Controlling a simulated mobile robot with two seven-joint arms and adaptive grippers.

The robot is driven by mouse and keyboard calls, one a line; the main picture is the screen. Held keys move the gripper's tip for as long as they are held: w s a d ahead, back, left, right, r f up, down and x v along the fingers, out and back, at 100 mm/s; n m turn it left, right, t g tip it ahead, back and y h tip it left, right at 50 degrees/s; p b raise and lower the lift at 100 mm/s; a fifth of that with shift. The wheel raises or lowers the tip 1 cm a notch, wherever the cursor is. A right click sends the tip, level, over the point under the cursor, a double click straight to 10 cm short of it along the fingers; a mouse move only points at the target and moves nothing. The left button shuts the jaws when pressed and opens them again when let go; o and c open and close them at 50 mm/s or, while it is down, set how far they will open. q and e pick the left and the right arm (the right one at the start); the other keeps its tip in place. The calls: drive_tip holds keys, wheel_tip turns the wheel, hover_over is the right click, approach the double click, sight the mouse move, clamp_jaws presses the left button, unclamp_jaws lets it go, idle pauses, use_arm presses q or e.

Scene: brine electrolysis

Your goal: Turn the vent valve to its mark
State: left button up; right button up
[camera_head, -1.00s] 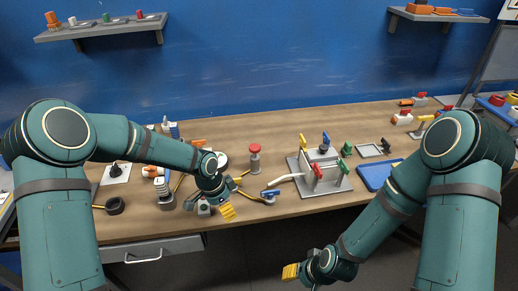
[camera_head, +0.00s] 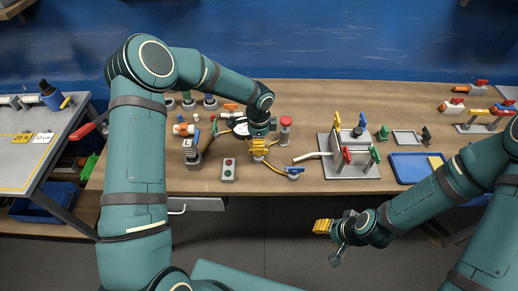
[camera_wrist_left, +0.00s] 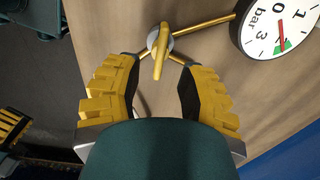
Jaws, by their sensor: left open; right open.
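A small valve with a yellow handle (camera_wrist_left: 160,50) sits where thin brass pipes meet, in the left wrist view. My left gripper (camera_wrist_left: 155,85) is open, with its yellow fingers on either side, a little short of the handle. No contact shows, and no mark on the valve can be made out. In the head view my left gripper (camera_head: 258,150) hangs over the bench and hides most of this valve. A round gauge (camera_wrist_left: 278,25) stands beside it, its red needle near a green zone. My right gripper (camera_head: 333,226) is open and empty, in front of the bench.
A red-capped post (camera_head: 285,130) stands just right of my left gripper. A grey cell rig (camera_head: 350,168) with coloured levers and a blue tray (camera_head: 408,168) are farther right.

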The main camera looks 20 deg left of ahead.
use_arm(q)
drive_tip(key=shift+f, duration=2.15)
clamp_jaws()
